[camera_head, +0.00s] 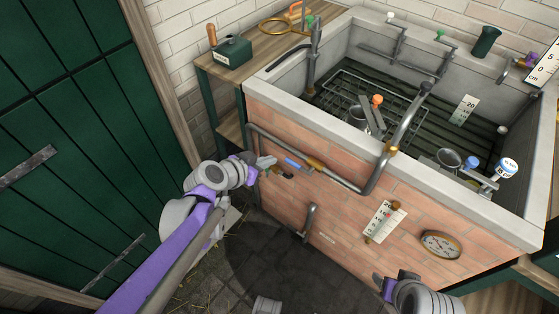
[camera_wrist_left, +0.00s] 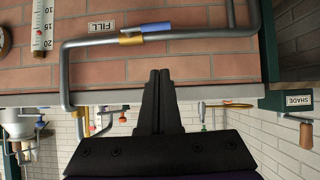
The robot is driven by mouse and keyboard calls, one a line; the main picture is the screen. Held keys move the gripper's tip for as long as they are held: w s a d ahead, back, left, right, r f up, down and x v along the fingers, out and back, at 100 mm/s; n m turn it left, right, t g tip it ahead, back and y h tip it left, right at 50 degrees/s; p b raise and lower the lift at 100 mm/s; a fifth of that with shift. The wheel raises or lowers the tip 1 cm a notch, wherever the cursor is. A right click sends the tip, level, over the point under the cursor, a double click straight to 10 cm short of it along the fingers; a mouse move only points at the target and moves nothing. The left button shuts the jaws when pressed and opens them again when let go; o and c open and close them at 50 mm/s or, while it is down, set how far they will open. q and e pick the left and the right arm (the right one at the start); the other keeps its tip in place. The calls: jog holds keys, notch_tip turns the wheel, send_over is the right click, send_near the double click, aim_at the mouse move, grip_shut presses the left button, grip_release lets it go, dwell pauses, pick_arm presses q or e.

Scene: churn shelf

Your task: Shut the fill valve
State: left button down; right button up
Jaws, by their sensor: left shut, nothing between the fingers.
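The fill valve is on the grey pipe along the brick front of the trough. Its blue handle (camera_head: 293,163) and brass body (camera_head: 315,165) lie roughly in line with the pipe. In the left wrist view the blue handle (camera_wrist_left: 155,27) and brass body (camera_wrist_left: 131,39) show beside a FILL label (camera_wrist_left: 101,27). My left gripper (camera_head: 268,161) is shut and empty, just left of the handle and apart from it. Its closed fingers (camera_wrist_left: 160,74) point toward the brick wall in the wrist view. My right gripper (camera_head: 381,281) is low at the right, and its jaws are unclear.
The stone trough (camera_head: 272,78) has a slatted floor and several fittings. A lower tap (camera_head: 309,222), a scale plate (camera_head: 384,221) and a round gauge (camera_head: 441,244) are on its brick front. A green SHADE box (camera_head: 232,53) stands on a wooden shelf at left.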

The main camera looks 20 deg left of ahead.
pick_arm(q)
jog(key=b, duration=0.2)
send_over(287, 161)
jog(key=s, duration=0.3)
notch_tip(287, 161, down, 6)
jog(key=shift+w+d+f+b, duration=0.15)
jog(key=shift+f+b, duration=0.15)
jog(key=shift+f, duration=0.25)
jog(key=shift+w+d+f+b, duration=0.15)
jog(key=shift+f+b, duration=0.1)
jog(key=shift+f, duration=0.8)
jog(key=shift+w, duration=0.15)
